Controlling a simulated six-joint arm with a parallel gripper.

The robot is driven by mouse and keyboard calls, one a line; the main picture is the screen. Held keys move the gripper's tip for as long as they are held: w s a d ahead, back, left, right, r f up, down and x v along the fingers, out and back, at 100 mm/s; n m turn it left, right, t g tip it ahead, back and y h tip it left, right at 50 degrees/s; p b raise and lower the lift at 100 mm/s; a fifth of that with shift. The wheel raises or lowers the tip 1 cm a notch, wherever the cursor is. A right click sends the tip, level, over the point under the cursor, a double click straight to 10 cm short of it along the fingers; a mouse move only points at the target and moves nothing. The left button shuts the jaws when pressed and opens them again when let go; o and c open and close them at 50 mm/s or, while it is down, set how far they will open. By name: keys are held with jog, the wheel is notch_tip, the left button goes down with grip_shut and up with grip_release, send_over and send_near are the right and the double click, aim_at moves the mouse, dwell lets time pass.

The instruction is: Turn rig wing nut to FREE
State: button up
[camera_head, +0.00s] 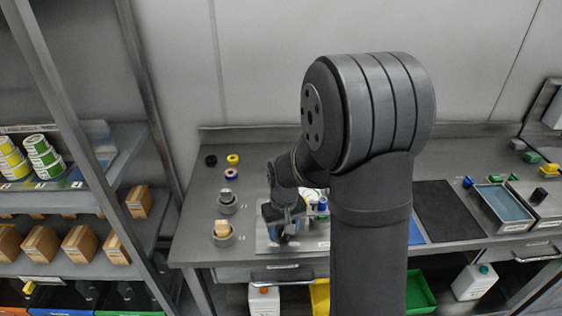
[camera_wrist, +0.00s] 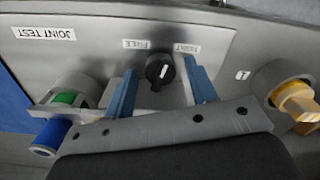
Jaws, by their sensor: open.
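My gripper (camera_wrist: 161,66) is open, with one blue finger on each side of the knob and visible gaps between. In the head view my gripper (camera_head: 284,222) is low over the bench, and the knob is hidden there.
A fitting with green and blue parts (camera_wrist: 62,110) sits left of the gripper. A grey cup with a yellow piece (camera_wrist: 290,95) is at the right. A JOINT TEST label (camera_wrist: 44,34) marks the plate. Grey cups (camera_head: 222,233) stand on the bench (camera_head: 190,225) left of my arm.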

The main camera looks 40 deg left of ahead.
jog(key=m, duration=0.3)
jog(key=shift+m, duration=0.4)
notch_tip(320, 180, up, 17)
jog(key=w+a+f+m, duration=0.3)
jog(key=w+a, duration=0.3)
jog(key=w+a+f+m, duration=0.3)
jog(key=w+a, duration=0.3)
notch_tip(320, 180, up, 5)
jog(key=shift+w, duration=0.1)
jog(key=s+d+r+n, duration=0.1)
jog(key=s+d+n, duration=0.5)
jog(key=s+d, duration=0.6)
notch_tip(320, 180, down, 17)
jog(key=shift+s+f, duration=0.1)
jog(key=shift+s, duration=0.05)
